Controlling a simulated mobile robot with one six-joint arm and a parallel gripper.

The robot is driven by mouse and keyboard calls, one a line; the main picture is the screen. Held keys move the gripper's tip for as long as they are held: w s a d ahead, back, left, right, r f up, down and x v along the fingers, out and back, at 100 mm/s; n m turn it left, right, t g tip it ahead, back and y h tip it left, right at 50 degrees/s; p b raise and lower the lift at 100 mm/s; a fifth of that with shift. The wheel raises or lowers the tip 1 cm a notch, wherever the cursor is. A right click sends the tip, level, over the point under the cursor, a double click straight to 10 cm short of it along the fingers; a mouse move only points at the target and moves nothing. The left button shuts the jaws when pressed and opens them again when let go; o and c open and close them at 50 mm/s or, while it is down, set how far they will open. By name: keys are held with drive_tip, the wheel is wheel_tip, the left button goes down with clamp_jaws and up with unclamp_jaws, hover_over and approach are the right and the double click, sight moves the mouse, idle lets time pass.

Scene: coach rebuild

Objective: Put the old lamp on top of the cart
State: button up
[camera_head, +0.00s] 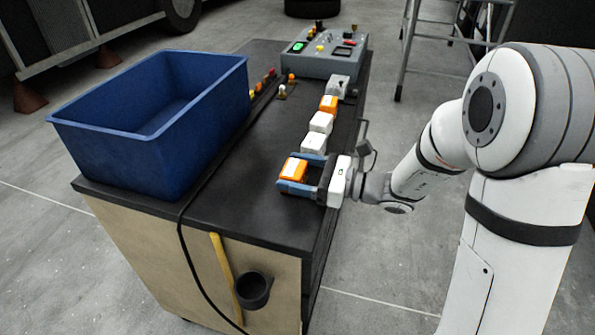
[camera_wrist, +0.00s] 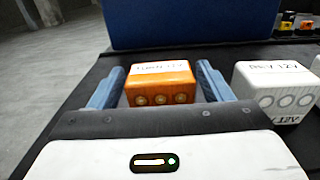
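The cart (camera_head: 250,210) has a black top. An orange lamp block (camera_head: 293,168) with a white label is at the front end of the row on this top. It also shows in the wrist view (camera_wrist: 160,85), with three round spots on its near face. My gripper (camera_head: 299,171) reaches in from the right, its blue fingers on either side of the orange block. In the wrist view narrow gaps show between the fingers and the block, so the gripper looks open around it. I cannot tell which block is the old lamp.
White blocks (camera_head: 314,143) (camera_head: 321,122) and another orange block (camera_head: 328,104) stand behind in a row. A blue bin (camera_head: 130,140) fills the left of the top. A control box (camera_head: 325,62) stands at the far end. A cable (camera_head: 195,190) crosses the top.

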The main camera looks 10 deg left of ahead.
drive_tip(key=shift+o, duration=0.7)
drive_tip(key=shift+r, duration=0.1)
